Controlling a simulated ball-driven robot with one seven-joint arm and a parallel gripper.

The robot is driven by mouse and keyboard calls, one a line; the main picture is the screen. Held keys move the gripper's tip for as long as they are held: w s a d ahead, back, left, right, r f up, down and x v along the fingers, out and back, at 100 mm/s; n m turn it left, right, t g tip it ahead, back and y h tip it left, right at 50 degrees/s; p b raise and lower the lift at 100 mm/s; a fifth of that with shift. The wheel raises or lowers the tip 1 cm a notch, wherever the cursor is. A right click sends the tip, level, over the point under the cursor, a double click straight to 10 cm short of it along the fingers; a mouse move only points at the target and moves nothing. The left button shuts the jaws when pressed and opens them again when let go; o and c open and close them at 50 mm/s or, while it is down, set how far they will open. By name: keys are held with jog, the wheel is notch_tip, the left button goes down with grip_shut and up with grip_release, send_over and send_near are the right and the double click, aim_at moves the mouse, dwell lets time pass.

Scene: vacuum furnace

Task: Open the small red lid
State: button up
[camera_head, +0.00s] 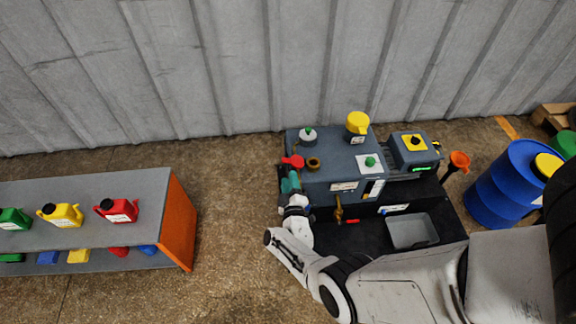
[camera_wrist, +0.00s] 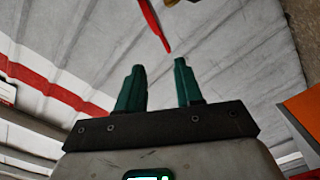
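The small red lid (camera_head: 293,161) is at the back left corner of the grey machine (camera_head: 335,165), beside a brass ring with a dark centre (camera_head: 313,163). My gripper (camera_head: 290,181) has teal fingers and is just below the red lid in the head view, at the machine's left edge. In the wrist view my gripper (camera_wrist: 158,68) has its two fingers apart with nothing between them. A thin red piece (camera_wrist: 153,24) shows beyond the fingertips there, probably the lid seen edge-on. I cannot tell whether the fingers touch the lid.
A yellow cap (camera_head: 357,122), a white-and-green knob (camera_head: 308,134) and a control box (camera_head: 415,150) are on the machine. A grey tray (camera_head: 410,231) is in front. A shelf (camera_head: 181,220) with coloured cans stands left across open floor. A blue barrel (camera_head: 500,185) stands right.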

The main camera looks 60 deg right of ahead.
jog(key=shift+p+v, duration=0.3)
jog(key=shift+v, duration=0.95)
jog(key=w+r+n+t+y+p, duration=0.25)
jog(key=w+r+y, duration=0.2)
jog(key=y, duration=0.25)
jog(key=s+a+r+g+y+p, duration=0.1)
jog(key=a+r+g+y+p, duration=0.3)
jog(key=a, duration=0.3)
jog(key=s+a+r+m+g+y+p, duration=0.1)
jog(key=s+a+r+g, duration=0.3)
jog(key=s+r, duration=0.4)
jog(key=s+a+r+m+g+y+p, duration=0.1)
jog(key=s+a+r+g, duration=0.4)
jog(key=s, duration=1.1)
notch_tip(320, 180, up, 3)
jog(key=shift+a+m+y+p, duration=0.3)
jog(key=shift+a+m+p, duration=0.1)
jog(key=shift+a+m, duration=0.4)
jog(key=shift+d, duration=0.25)
